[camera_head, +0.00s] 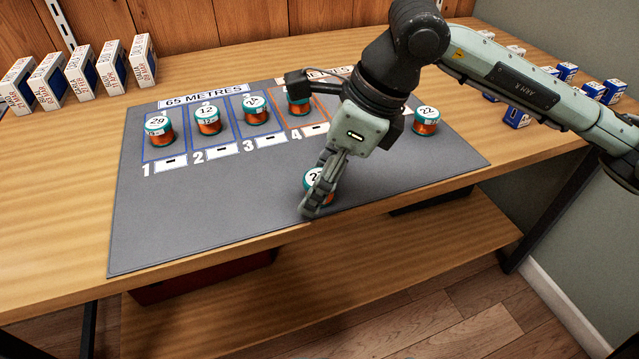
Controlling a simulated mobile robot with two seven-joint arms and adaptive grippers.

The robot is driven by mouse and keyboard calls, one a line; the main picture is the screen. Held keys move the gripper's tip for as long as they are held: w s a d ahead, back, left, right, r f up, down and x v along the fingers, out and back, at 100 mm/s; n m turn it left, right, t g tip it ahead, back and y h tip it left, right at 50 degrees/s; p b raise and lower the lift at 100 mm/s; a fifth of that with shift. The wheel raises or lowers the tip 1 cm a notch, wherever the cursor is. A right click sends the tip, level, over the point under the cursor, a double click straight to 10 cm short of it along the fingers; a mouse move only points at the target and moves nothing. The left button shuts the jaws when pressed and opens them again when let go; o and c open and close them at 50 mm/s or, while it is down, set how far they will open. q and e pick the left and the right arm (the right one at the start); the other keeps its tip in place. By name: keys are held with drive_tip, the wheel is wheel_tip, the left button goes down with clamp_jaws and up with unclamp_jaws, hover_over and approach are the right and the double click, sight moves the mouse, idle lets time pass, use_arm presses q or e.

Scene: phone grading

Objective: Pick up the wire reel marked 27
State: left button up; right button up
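A wire reel (311,175) with a teal rim and white top lies near the mat's front edge. Only a "2" shows on its label; the rest is hidden behind my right gripper (314,203). The gripper points down, its fingers overlapping the reel in this view. I cannot tell whether they are closed on it. Other reels stand on the mat: one marked 29 (158,129), one marked 12 (207,119), a third reel (256,111) with an unclear number, a fourth reel (299,104) partly covered, and one marked 22 (426,121). My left gripper is out of view.
The grey mat (190,215) has numbered slots under a "65 METRES" heading and is bare at front left. White boxes (95,70) stand at the table's back left. Small blue-and-white boxes (516,117) sit at the right. The table's front edge is close to the gripper.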

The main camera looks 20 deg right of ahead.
drive_tip(key=c, duration=1)
